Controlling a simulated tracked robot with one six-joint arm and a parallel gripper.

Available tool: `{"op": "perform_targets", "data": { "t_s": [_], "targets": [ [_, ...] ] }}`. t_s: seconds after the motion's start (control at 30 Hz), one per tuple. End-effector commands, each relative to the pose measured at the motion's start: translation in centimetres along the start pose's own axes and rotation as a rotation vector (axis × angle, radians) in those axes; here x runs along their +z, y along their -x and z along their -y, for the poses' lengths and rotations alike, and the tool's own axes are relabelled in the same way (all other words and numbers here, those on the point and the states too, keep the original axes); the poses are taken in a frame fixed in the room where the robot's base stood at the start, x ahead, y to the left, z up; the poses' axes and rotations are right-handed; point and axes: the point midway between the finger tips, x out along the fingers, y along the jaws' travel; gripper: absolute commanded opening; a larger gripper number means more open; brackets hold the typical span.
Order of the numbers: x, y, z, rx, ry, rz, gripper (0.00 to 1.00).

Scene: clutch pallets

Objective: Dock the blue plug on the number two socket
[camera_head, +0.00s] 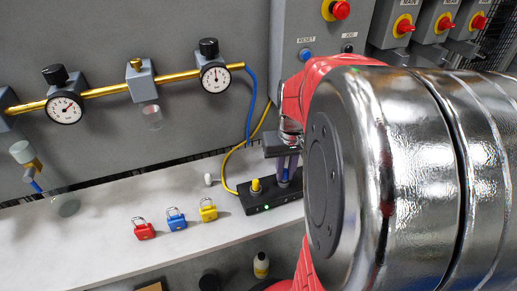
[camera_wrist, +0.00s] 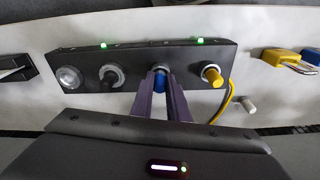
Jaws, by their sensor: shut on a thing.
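The dark socket block (camera_head: 262,207) sits on the pale bench, and it spans the wrist view (camera_wrist: 135,62). My gripper (camera_wrist: 160,84) has its purple fingers shut on the blue plug (camera_wrist: 159,80); its fingers also show over the block in the head view (camera_head: 287,172). No socket number is legible.
Red (camera_head: 144,230), blue (camera_head: 176,220) and yellow (camera_head: 208,211) padlocks lie on the bench left of the block. A small white cylinder (camera_head: 208,180) stands behind them. A yellow cable (camera_head: 228,172) and a blue cable (camera_head: 251,105) hang near the block. My arm hides the right side.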

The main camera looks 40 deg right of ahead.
Motion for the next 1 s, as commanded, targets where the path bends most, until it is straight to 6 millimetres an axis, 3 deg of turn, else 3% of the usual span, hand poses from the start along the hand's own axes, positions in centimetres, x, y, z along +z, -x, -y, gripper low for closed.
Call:
{"op": "perform_targets", "data": {
  "t_s": [1.0],
  "targets": [
    [-0.1, 1.2, 0.0, 0.000, -0.001, -0.001, 0.00]
  ]
}}
